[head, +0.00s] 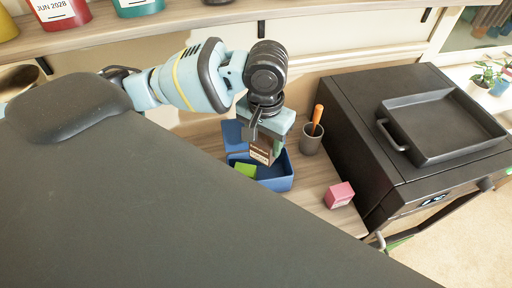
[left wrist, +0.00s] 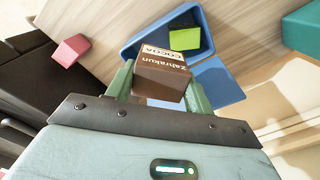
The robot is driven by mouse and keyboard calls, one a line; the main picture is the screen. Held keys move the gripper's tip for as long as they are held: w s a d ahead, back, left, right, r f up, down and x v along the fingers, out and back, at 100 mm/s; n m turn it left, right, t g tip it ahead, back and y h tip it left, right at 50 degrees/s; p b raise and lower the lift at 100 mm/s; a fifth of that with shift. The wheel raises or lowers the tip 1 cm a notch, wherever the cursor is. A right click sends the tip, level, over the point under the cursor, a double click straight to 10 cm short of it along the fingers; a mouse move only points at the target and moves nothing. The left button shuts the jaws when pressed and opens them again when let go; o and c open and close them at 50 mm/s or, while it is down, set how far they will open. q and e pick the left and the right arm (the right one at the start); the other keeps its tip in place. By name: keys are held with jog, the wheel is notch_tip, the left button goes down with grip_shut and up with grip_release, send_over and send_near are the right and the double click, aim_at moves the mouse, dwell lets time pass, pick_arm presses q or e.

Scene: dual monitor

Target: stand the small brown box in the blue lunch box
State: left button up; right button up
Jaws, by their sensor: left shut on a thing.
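The small brown box (head: 262,150) is in my left gripper (head: 265,138), held over the blue lunch box (head: 276,184) on the wooden counter. In the left wrist view the brown box (left wrist: 162,72) shows a white label reading "COCOA" and sits between the green fingers of the left gripper (left wrist: 160,85). The lunch box (left wrist: 145,47) is open, its lid (left wrist: 215,82) folded out to one side. A green block (head: 245,170) lies inside it, and the block shows in the left wrist view (left wrist: 185,39) too. The head view does not show whether the brown box touches the lunch box. My right gripper is not seen.
A grey cup (head: 311,143) with an orange-handled item stands right of the lunch box. A pink box (head: 339,195) lies near the counter's front edge. A black oven (head: 350,110) with a tray (head: 445,125) on top bounds the right.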

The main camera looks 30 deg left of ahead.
pick_arm(q)
jog(key=shift+w+d+f, duration=0.25)
jog(key=shift+w+f, duration=0.35)
jog(key=shift+f, duration=1.1)
jog(key=shift+w+d+f, duration=0.2)
jog(key=shift+w+f, duration=0.35)
jog(key=shift+f, duration=1.15)
jog(key=shift+w+d+f, duration=0.25)
jog(key=shift+w+f, duration=0.35)
jog(key=shift+f, duration=1.1)
jog(key=shift+f+p, duration=0.3)
jog(key=shift+f, duration=0.25)
jog(key=o, duration=0.7)
jog(key=shift+r, duration=0.1)
notch_tip(320, 180, up, 13)
